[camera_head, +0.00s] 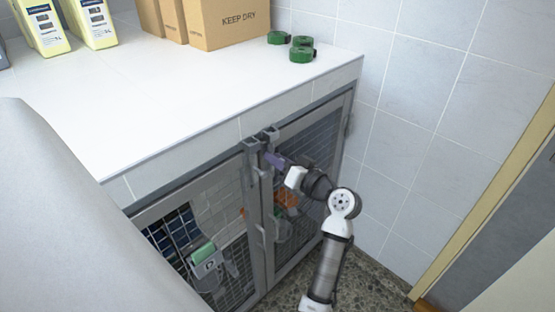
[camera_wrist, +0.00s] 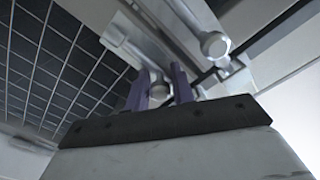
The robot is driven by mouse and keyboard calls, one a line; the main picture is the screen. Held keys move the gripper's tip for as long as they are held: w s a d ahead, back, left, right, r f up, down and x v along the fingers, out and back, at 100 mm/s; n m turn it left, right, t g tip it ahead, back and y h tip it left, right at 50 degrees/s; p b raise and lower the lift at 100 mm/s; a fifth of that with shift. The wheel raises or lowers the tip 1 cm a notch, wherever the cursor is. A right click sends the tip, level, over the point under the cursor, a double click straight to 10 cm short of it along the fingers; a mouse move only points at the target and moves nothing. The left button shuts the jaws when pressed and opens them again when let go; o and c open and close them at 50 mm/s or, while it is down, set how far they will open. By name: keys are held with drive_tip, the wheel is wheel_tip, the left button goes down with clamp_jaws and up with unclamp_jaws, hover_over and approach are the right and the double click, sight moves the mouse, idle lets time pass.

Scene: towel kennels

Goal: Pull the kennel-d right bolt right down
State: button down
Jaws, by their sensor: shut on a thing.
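Two grey metal bolts sit side by side at the top of the kennel fronts where two mesh doors meet: a left bolt (camera_head: 252,146) and a right bolt (camera_head: 270,133). My gripper (camera_head: 268,154), with purple fingers, reaches up to them from the lower right. In the wrist view my gripper (camera_wrist: 160,88) has its fingers on either side of a round bolt knob (camera_wrist: 158,91), shut on it. A second round knob (camera_wrist: 215,45) shows beyond, to the upper right, outside the fingers. I cannot tell from the lettering which door is kennel-d.
The left mesh door (camera_head: 150,215) carries a grey holder with a green top (camera_head: 204,254). The right mesh door (camera_head: 315,140) is beside a tiled wall (camera_head: 410,150). Boxes (camera_head: 228,22), green rolls (camera_head: 302,50) and yellow containers (camera_head: 42,25) stand on the white counter (camera_head: 160,90).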

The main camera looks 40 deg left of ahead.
sight(272, 167)
drive_tip(key=shift+f, duration=0.15)
wheel_tip(272, 167, down, 4)
drive_tip(key=b, duration=0.3)
drive_tip(key=shift+r, duration=0.25)
drive_tip(key=c, duration=1.3)
unclamp_jaws()
drive_tip(key=shift+d+r, duration=0.1)
drive_tip(key=d, duration=0.4)
drive_tip(key=d+b, duration=0.1)
drive_tip(key=d, duration=0.4)
drive_tip(key=s+d+b, duration=0.1)
drive_tip(key=d, duration=0.3)
drive_tip(key=shift+d, duration=0.3)
